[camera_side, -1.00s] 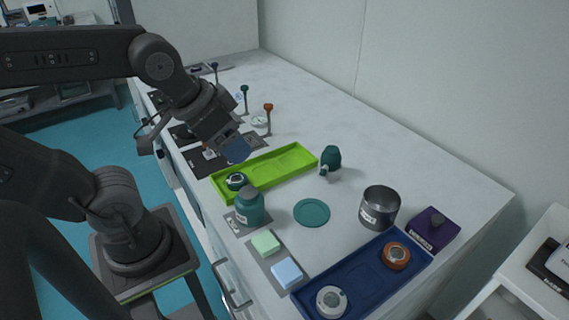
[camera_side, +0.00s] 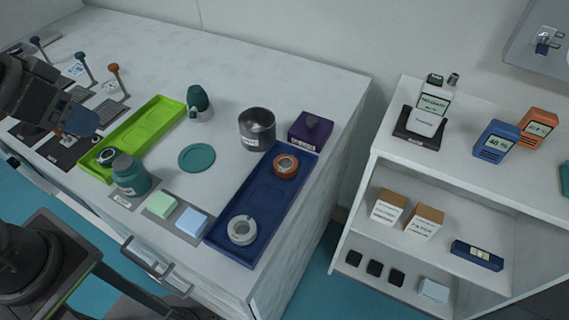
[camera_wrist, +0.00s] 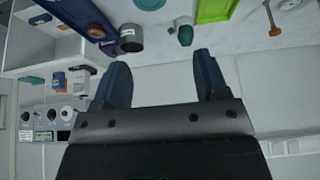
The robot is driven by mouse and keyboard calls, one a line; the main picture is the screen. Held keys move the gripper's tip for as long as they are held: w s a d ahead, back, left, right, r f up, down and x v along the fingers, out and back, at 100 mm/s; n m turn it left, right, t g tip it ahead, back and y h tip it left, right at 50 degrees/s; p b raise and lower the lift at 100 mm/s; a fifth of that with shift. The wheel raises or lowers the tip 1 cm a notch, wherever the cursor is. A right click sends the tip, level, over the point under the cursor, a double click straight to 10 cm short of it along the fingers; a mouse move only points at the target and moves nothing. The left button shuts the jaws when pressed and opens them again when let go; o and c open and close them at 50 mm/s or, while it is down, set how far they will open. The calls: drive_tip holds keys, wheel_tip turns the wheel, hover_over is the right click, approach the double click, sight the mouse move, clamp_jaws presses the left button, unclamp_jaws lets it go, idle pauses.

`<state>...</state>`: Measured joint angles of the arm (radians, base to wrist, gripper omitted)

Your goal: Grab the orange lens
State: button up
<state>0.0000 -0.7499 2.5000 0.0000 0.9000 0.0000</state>
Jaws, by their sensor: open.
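The orange lens (camera_side: 286,166) is a round orange ring with a light centre. It sits in the far end of the blue tray (camera_side: 268,196), with a white-grey round lens (camera_side: 242,230) at the near end. In the side view my gripper (camera_side: 80,122) is at the far left, above the black mats beside the green tray, well away from the orange lens.
A grey metal cup (camera_side: 257,128) and a purple box (camera_side: 310,131) stand close behind the blue tray. A green tray (camera_side: 146,130), teal jar (camera_side: 130,176), teal disc (camera_side: 197,158) and dark green bottle (camera_side: 199,104) lie between. A white shelf (camera_side: 440,200) stands at the right.

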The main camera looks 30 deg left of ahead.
drive_tip(key=shift+o, duration=0.3)
drive_tip(key=m+g, duration=0.6)
drive_tip(key=m, duration=0.8)
hover_over(284, 163)
wheel_tip(284, 163, down, 9)
wheel_tip(284, 163, down, 14)
drive_tip(key=shift+r, duration=0.1)
drive_tip(key=shift+c, duration=0.5)
drive_tip(key=c, duration=0.6)
